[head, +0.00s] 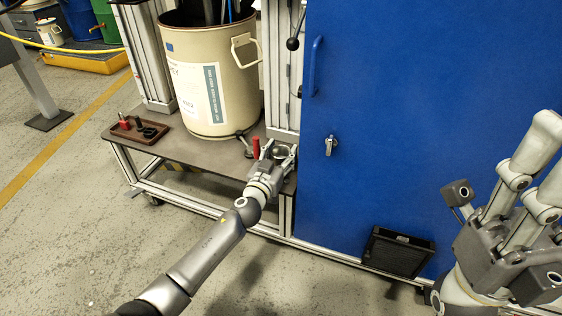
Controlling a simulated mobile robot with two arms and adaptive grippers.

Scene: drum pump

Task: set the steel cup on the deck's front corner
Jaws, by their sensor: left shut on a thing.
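The steel cup (281,149) is a small silvery round shape between the fingers of my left gripper (279,155). The fingers are shut on it and hide most of it. They are over the right end of the deck (205,158), close to its front corner beside the blue cabinet. I cannot tell whether the cup touches the deck. My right gripper (500,185) is large at the right edge, its fingers spread and empty, in front of the blue cabinet.
A red upright object (256,147) stands just left of my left gripper. A big cream drum (215,85) stands on the deck, with a brown tray (135,130) of small parts to its left. The blue cabinet (400,120) rises right of the deck.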

